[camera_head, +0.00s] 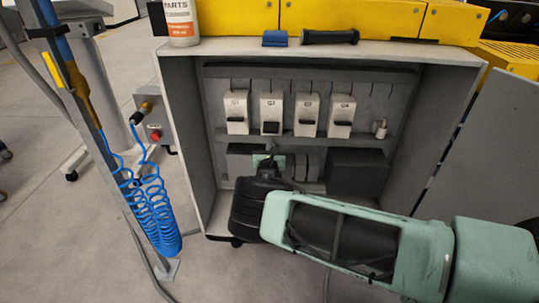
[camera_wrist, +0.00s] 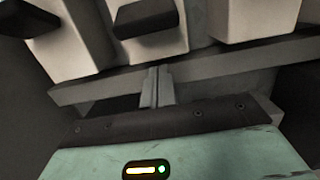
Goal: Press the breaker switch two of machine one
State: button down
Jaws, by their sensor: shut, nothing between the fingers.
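Breaker two (camera_head: 271,104), labelled Q2, is a white block in the open grey cabinet. Its dark switch (camera_head: 271,128) sits lower than the switches of its neighbours. My gripper (camera_head: 271,149) is shut and empty, just below this breaker in the head view. In the wrist view the closed fingers (camera_wrist: 152,86) stand in front of the grey rail, apart from the dark switch (camera_wrist: 150,17) of the middle breaker above them. The labels are out of that view. Touch with the rail cannot be told.
Breaker Q1 (camera_head: 237,105) stands left of Q2, and Q3 (camera_head: 308,106) and Q4 (camera_head: 342,107) stand right. A grey rail (camera_head: 315,141) runs below them. The cabinet side wall (camera_head: 190,130) bounds the left. A blue coiled hose (camera_head: 153,215) hangs outside it.

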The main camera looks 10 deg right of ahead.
aim_at(271, 128)
jog(key=shift+s+a+r+p, duration=0.1)
jog(key=shift+s+r+p, duration=0.15)
jog(key=shift+r, duration=0.4)
jog(key=shift+s+r+p, duration=0.1)
jog(key=shift+r+p, duration=0.15)
jog(key=shift+r, duration=0.35)
jog(key=shift+s+a+r+p, duration=0.1)
jog(key=shift+s+r+p, duration=0.15)
jog(key=shift+r, duration=0.4)
